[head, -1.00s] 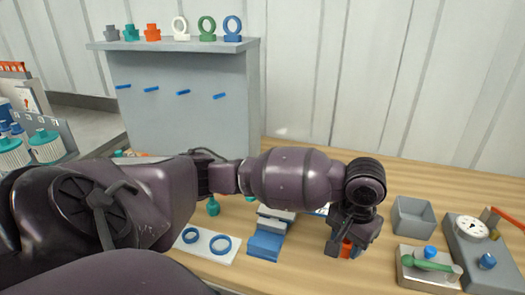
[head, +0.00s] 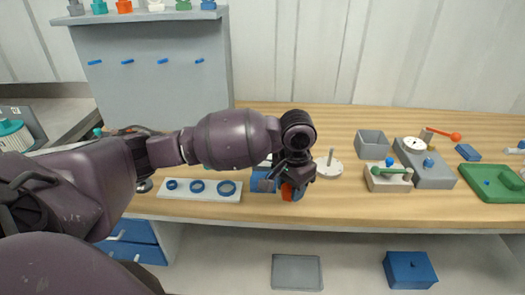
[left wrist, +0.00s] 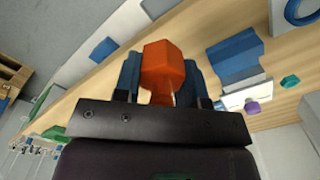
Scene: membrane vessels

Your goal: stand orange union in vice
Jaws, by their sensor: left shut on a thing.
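My left gripper (head: 291,188) is shut on the orange union (head: 287,192), near the table's front edge. In the left wrist view the orange union (left wrist: 160,62) sits between the two blue fingers (left wrist: 160,80) and sticks out past them. The blue vice (head: 262,181) is just left of the gripper in the head view, partly hidden by my arm. A blue block that looks like part of the vice (left wrist: 236,55) shows beside the union in the left wrist view, apart from it. My right gripper is not in view.
A white board with blue rings (head: 210,196) lies left of the vice. Right of the gripper are a white disc with a post (head: 329,168), a grey bin (head: 372,143), a beige fixture (head: 388,184), a grey gauge block (head: 430,172) and a green tray (head: 490,183).

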